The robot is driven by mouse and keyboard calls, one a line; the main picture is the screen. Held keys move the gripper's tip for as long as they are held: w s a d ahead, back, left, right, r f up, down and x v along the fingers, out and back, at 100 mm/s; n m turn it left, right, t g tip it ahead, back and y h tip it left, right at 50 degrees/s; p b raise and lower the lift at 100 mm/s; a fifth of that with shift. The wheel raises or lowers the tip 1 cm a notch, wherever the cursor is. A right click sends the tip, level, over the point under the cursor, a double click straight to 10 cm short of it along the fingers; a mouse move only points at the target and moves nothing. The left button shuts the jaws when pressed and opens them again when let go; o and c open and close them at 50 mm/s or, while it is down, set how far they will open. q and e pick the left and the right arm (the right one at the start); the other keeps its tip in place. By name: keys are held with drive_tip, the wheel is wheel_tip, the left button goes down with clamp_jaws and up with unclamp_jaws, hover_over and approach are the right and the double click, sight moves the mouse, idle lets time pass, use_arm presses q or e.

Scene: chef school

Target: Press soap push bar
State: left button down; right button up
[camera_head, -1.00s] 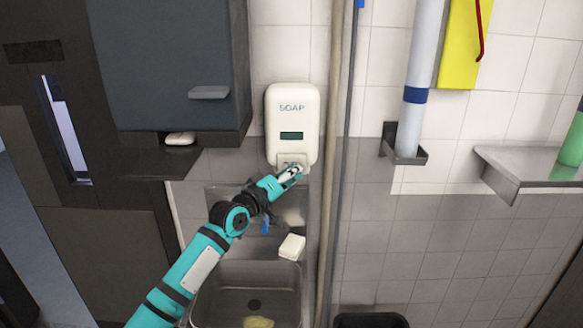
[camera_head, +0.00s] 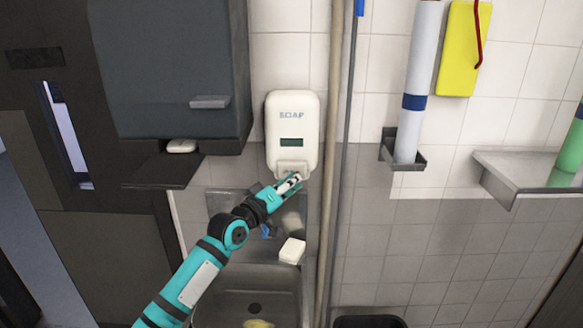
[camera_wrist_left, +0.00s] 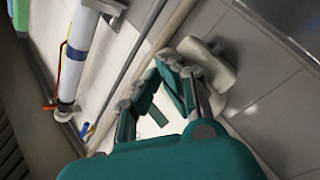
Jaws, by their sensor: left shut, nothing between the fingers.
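The white soap dispenser (camera_head: 291,120) hangs on the tiled wall, with a dark window in its front. Its push bar (camera_head: 292,167) is the pale part at the bottom. My left gripper (camera_head: 291,183) is shut and empty, with its tips just below and in front of the push bar; I cannot tell whether they touch. In the left wrist view my left gripper (camera_wrist_left: 172,68) shows close up beside a pale object (camera_wrist_left: 215,72), which I cannot identify for sure. My right gripper is not in view.
A steel sink (camera_head: 250,285) lies below, with a white block (camera_head: 292,251) near its back edge. A tan pole (camera_head: 333,150) stands just right of the dispenser. A dark cabinet (camera_head: 165,65) is on the left. A metal shelf (camera_head: 520,170) juts out at right.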

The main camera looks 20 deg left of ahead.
use_arm(q)
drive_tip(key=shift+s+d, duration=0.1)
drive_tip(key=shift+s, duration=0.15)
drive_tip(key=s+p, duration=0.2)
drive_tip(key=s+d+p, duration=0.1)
drive_tip(key=s+p, duration=0.1)
drive_tip(key=shift+s+d+p, duration=0.2)
drive_tip(key=shift+s+p, duration=0.1)
drive_tip(key=shift+s, duration=0.1)
idle(0.6)
